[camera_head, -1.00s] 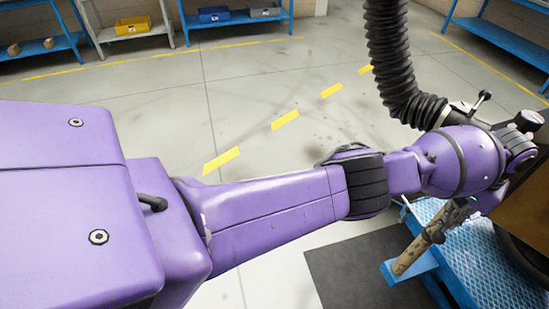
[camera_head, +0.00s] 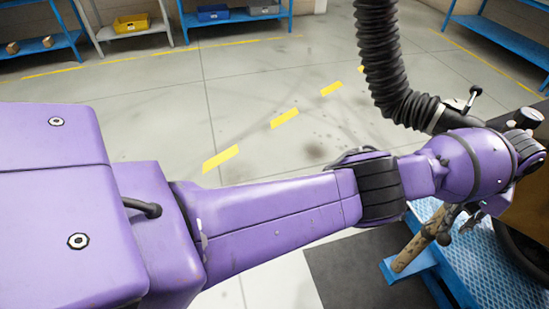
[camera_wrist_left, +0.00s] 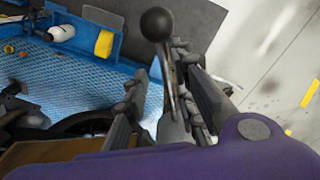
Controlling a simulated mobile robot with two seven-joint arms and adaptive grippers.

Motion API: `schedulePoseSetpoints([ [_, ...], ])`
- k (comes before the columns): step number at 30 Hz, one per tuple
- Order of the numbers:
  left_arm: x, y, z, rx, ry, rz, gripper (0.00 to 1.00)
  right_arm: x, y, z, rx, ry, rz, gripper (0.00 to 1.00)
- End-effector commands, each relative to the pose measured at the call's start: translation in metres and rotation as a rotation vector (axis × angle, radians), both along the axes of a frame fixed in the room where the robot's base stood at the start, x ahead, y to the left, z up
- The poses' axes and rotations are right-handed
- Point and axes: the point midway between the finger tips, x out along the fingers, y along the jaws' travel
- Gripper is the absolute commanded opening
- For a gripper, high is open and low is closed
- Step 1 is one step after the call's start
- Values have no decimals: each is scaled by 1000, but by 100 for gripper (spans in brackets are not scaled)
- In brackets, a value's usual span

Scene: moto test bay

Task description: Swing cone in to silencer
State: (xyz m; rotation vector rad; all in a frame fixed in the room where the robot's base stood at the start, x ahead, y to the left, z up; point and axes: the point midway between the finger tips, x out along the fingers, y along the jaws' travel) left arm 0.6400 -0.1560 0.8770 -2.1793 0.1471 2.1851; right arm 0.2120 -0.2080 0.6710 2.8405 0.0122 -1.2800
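My left gripper (camera_head: 468,217) hangs at the right in the head view, partly hidden by my purple wrist. In the left wrist view its two dark fingers (camera_wrist_left: 160,62) stand apart. A thin metal lever with a black ball knob (camera_wrist_left: 158,24) shows between them, nearer the right finger; I cannot tell whether they touch. In the head view a black ribbed hose (camera_head: 385,65) hangs down and bends right into a dark end piece (camera_head: 450,115) behind my wrist. Its cone end is not clearly seen. I cannot make out the silencer. My right gripper is not in view.
A blue meshed platform (camera_head: 495,262) lies below my gripper, with a brown, worn post (camera_head: 412,252) at its left edge. A white bottle (camera_wrist_left: 61,33) and a yellow object (camera_wrist_left: 104,43) lie in a blue tray. The floor left of the hose is clear; shelves line the back.

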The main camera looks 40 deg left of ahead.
Motion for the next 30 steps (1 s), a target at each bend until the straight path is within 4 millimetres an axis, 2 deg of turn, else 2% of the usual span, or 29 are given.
schedulePoseSetpoints([
  [7, 0, 2, -1, 4, 3, 0, 25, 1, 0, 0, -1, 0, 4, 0],
  [11, 1, 2, 9, 2, -1, -2, 25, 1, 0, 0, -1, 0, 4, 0],
  [24, 1, 3, 96, 3, 0, -2, 25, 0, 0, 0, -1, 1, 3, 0],
  [30, 1, 3, 116, 3, 2, -2, 25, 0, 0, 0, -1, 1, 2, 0],
])
